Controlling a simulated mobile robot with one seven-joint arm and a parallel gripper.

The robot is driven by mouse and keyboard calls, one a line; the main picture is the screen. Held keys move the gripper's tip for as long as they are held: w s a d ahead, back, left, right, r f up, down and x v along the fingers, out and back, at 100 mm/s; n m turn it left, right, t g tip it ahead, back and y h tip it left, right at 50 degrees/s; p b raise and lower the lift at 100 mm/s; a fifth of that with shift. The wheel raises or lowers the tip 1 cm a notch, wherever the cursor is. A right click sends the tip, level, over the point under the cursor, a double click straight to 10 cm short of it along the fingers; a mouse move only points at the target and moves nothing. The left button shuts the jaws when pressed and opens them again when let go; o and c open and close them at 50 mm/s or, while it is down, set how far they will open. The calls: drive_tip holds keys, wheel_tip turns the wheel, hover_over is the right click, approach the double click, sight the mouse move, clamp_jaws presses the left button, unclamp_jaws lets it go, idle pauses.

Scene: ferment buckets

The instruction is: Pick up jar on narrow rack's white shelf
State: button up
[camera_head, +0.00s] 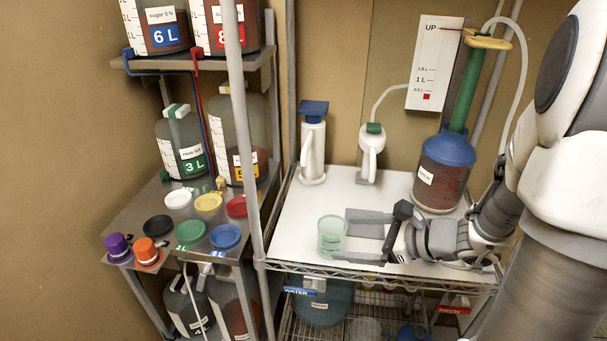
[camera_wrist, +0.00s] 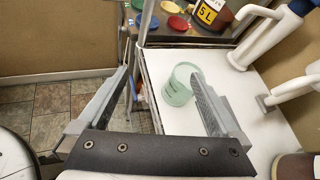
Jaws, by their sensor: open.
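The jar (camera_head: 331,236) is a small pale green translucent cup standing upright on the white shelf (camera_head: 300,208) of the narrow rack, near its front edge. My gripper (camera_head: 350,237) comes in from the right with its fingers apart and pointing left, tips close to the jar. In the wrist view the jar (camera_wrist: 180,84) appears just beyond the fingertips, nearer the right finger. My gripper (camera_wrist: 160,85) is open and holds nothing. Whether a finger touches the jar I cannot tell.
A blue-lidded jug with a green column (camera_head: 440,168) stands right of the jar. Two white dispensers (camera_head: 313,145) (camera_head: 371,155) stand behind it. A rack post (camera_head: 243,130) rises at left, beside a metal shelf with coloured lids (camera_head: 193,235). White shelf between jar and dispensers is clear.

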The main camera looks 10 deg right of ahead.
drive_tip(key=d+f+m+t+h, duration=0.1)
drive_tip(key=d+f+m+t, duration=0.15)
drive_tip(key=d+m, duration=0.3)
approach(322, 225)
drive_tip(key=w+a, duration=0.1)
drive_tip(key=w+a+f, duration=0.1)
drive_tip(key=shift+w+n, duration=0.35)
drive_tip(key=shift+x, duration=2.9)
drive_tip(key=shift+f, duration=0.1)
drive_tip(key=c, duration=1.3)
